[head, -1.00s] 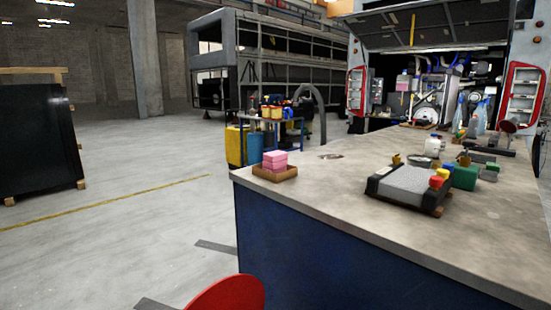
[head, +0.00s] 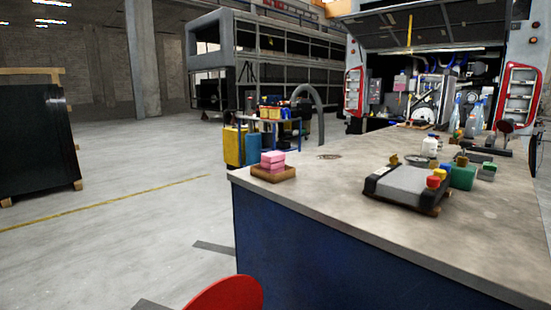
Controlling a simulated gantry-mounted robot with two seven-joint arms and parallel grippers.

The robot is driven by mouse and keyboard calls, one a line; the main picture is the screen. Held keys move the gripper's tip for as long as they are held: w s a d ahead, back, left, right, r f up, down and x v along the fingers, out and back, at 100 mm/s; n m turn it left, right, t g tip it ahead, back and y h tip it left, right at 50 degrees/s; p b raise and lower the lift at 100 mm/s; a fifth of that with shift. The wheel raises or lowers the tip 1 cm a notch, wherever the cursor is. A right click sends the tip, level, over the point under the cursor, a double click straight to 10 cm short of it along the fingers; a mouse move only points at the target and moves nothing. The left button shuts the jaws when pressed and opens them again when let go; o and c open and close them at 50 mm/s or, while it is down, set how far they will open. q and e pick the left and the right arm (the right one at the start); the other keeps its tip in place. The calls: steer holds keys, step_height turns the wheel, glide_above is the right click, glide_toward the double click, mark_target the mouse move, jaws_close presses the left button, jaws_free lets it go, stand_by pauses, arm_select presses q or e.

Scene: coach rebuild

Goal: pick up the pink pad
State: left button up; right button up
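The pink pad (head: 273,161) is a small pink block that looks like stacked layers. It rests in a shallow brown tray (head: 273,175) at the near left corner of the workbench (head: 330,185). Neither of my grippers shows in the head view, and nothing touches the pad.
A grey and black flat device (head: 402,185) with red and yellow blocks lies on the bench's middle. A white bottle (head: 430,147), a green block (head: 463,177) and spray bottles stand further right. A red rounded object (head: 228,296) is at the bottom edge. The bench around the tray is mostly clear.

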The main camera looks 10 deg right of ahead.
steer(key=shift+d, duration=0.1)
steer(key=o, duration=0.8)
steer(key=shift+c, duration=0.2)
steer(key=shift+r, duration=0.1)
